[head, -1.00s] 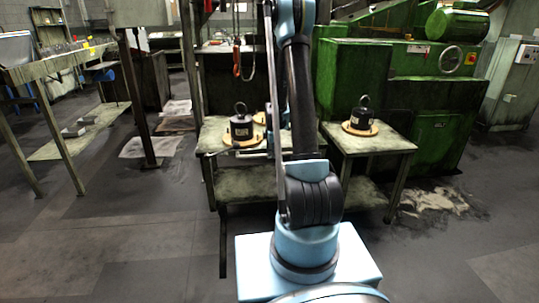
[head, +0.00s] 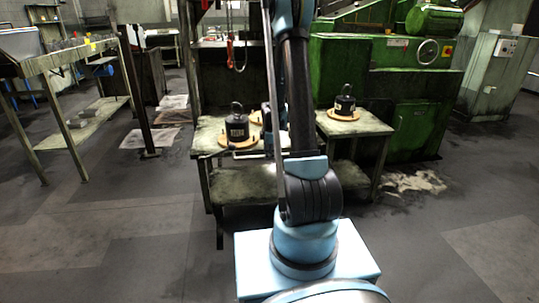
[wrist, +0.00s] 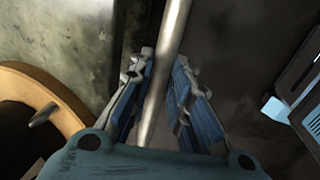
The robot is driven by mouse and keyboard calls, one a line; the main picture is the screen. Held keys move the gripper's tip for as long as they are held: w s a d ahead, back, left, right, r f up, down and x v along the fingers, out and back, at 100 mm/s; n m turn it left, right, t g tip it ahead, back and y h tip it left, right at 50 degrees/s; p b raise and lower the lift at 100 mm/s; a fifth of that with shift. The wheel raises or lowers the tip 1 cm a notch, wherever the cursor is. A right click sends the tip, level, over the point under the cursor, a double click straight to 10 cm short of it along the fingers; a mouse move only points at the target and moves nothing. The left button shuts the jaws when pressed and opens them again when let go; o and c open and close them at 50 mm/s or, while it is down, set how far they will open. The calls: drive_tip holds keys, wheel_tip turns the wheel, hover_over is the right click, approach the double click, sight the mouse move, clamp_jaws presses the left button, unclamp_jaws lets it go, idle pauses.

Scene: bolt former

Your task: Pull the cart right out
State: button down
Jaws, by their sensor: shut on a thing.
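The cart (head: 206,145) is a worn, grimy metal table with a lower shelf, left of centre in the head view. A black weight (head: 237,130) with a ring on top stands on a round orange-tan base on it. A second round base is partly hidden behind my arm. My gripper (wrist: 163,80) is shut on a metal bar (wrist: 172,35), which runs up between its blue-padded fingers in the wrist view. The bar appears to be the cart's handle. In the head view my arm hides most of the gripper and the grasp.
A similar table (head: 372,128) with a black weight (head: 344,103) stands at the right, before a green machine (head: 410,95). A dark post (head: 137,95) and a long workbench (head: 55,60) are at the left. Floor in front at left and right is clear.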

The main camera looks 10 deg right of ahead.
idle(0.3)
drive_tip(key=c, duration=1.5)
unclamp_jaws()
drive_tip(key=shift+s+r, duration=0.4)
drive_tip(key=shift+r, duration=1.55)
drive_tip(key=shift+s+r, duration=0.4)
drive_tip(key=shift+r, duration=1.5)
drive_tip(key=shift+s+r, duration=0.4)
drive_tip(key=shift+r, duration=1.55)
